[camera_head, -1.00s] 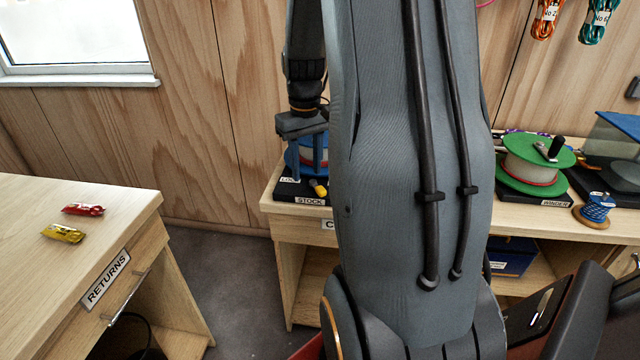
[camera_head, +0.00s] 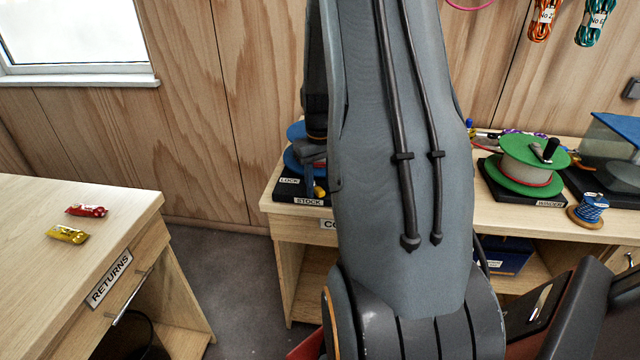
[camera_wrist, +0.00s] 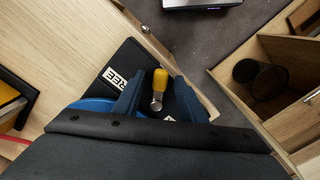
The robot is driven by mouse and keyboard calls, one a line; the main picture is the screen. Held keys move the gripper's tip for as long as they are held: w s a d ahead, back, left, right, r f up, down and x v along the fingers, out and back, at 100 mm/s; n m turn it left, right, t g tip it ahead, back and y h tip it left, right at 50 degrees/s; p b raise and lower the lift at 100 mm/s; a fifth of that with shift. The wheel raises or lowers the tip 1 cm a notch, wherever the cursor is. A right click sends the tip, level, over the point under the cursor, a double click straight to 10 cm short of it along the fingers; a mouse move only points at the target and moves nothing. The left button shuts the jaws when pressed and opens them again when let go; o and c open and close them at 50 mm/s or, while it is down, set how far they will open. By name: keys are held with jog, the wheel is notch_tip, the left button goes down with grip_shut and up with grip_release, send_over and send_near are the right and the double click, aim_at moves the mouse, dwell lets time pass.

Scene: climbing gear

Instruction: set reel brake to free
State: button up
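The stock reel (camera_head: 295,158) is blue and sits on a black base (camera_head: 285,196) at the left end of the back bench. The brake lever has a yellow knob (camera_wrist: 160,80) and a metal stem. My gripper (camera_wrist: 159,92) is open, one finger on each side of the lever, with visible gaps. In the head view my arm hides much of the reel.
A green winder reel (camera_head: 520,165) stands on the bench to the right, with a small blue spool (camera_head: 590,208) beside it. The RETURNS table (camera_head: 60,270) at the left holds a red (camera_head: 87,211) and a yellow item (camera_head: 66,234). Floor shows between the two.

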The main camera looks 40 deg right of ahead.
aim_at(322, 188)
grip_shut()
jog(key=shift+d+n+p, duration=0.4)
jog(key=shift+n+p, duration=0.05)
jog(key=shift+n, duration=0.55)
grip_release()
jog(key=shift+r+b, duration=1.05)
jog(key=shift+r, duration=2.9)
